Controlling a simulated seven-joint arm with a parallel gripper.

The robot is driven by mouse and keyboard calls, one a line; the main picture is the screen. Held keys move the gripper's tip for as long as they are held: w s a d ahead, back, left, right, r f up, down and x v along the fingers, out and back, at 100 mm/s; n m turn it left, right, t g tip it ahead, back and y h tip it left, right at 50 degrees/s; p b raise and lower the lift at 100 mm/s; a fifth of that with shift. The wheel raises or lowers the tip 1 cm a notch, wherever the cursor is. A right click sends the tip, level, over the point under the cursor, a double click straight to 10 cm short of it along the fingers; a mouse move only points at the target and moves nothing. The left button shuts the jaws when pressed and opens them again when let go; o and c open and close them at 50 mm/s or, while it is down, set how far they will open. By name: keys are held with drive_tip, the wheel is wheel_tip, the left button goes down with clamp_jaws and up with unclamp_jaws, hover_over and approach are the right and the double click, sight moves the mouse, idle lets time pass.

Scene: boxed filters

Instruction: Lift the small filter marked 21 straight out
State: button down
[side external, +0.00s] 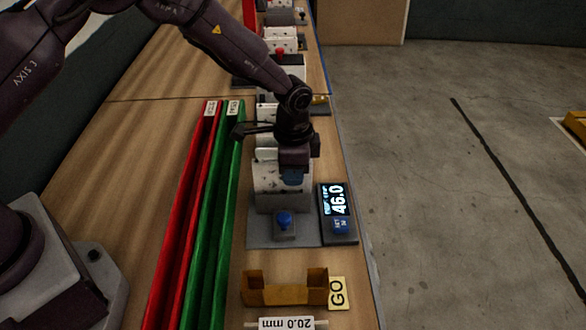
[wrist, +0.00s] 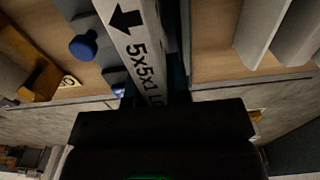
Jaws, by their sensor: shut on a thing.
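My gripper (side external: 294,160) points down over a white boxed unit (side external: 270,185) on a grey base. In the wrist view the dark gripper body (wrist: 160,120) covers the lower middle, and a white filter edge (wrist: 135,45) with a black arrow and the print "5x5x1" runs up to it. My gripper is shut on this filter. The fingertips and the part of the filter between them are hidden. No number 21 is readable in either view. I cannot tell how far the filter stands out of its slot.
Red (side external: 185,210) and green (side external: 217,210) rails run along the left. A yellow-brown holder (side external: 284,289) by a GO tag stands in front. More units stand behind along the bench.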

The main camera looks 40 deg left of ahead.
drive_tip(key=c, duration=1)
unclamp_jaws()
wheel_tip(320, 180, up, 12)
drive_tip(key=shift+r, duration=0.1)
drive_tip(key=s+a+r+n, duration=0.3)
drive_tip(key=s+r, duration=0.2)
drive_tip(key=s, duration=0.2)
drive_tip(key=s+a+r+n+t, duration=0.1)
drive_tip(key=s+a+r+n, duration=0.2)
drive_tip(key=s, duration=0.4)
wheel_tip(320, 180, up, 2)
drive_tip(key=shift+a, duration=0.6)
drive_tip(key=s+a+r+n+t, duration=0.1)
drive_tip(key=s+r, duration=0.1)
drive_tip(key=s, duration=0.2)
drive_tip(key=s+a+r+n+t, duration=0.1)
drive_tip(key=s+a+r+t, duration=0.1)
drive_tip(key=s, duration=0.2)
drive_tip(key=s+a+r+n+t, duration=0.1)
drive_tip(key=s, duration=0.3)
drive_tip(key=shift+a+r, duration=0.35)
drive_tip(key=shift+r, duration=0.05)
drive_tip(key=shift+s+r+t, duration=0.1)
drive_tip(key=shift+r+t, duration=0.15)
drive_tip(key=shift+t, duration=0.05)
